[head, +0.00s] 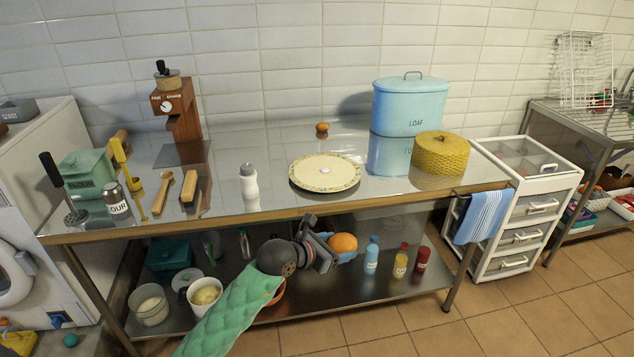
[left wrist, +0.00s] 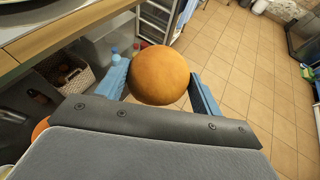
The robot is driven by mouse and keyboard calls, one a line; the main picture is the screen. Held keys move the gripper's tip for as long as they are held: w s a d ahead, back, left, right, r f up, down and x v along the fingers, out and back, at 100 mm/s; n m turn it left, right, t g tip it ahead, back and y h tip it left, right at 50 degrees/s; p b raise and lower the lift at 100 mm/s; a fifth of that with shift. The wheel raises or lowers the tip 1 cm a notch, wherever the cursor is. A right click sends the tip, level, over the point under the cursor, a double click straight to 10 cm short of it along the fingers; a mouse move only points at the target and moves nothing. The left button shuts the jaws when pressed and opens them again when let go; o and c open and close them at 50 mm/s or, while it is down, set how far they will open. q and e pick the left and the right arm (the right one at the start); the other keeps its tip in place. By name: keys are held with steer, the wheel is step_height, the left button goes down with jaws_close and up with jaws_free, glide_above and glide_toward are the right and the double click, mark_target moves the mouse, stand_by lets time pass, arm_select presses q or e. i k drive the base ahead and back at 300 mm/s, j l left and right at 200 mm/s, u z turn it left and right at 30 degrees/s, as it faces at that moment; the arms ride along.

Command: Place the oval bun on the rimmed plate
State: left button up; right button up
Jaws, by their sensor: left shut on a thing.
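The oval bun (head: 343,243) is golden brown and looks nearly round in the left wrist view (left wrist: 159,75). My left gripper (head: 330,250) is shut on it, with one blue finger on each side in the left wrist view (left wrist: 160,88). The gripper holds it in front of the table's front edge, apart from the table. The rimmed plate (head: 310,181) is pale with a patterned rim and lies on the steel tabletop, beyond the gripper. A small white spot shows near its middle. My right gripper is not in view.
The steel table (head: 285,207) has a wooden front edge. A white shaker bottle (head: 249,188) stands left of the plate; a blue loaf tin (head: 408,105) and yellow woven container (head: 442,153) stand right. A small brown item (head: 322,127) lies behind. Bottles (head: 401,261) stand on the lower shelf.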

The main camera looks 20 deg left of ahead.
mark_target(314, 172)
steer(key=k+u, duration=0.15)
steer(key=u, duration=1.05)
steer(key=i+l+u, duration=0.1)
steer(key=l+u, duration=1.05)
steer(key=k+l, duration=0.1)
steer(key=l, duration=1.9)
steer(key=k+l, duration=0.15)
steer(key=l, duration=0.85)
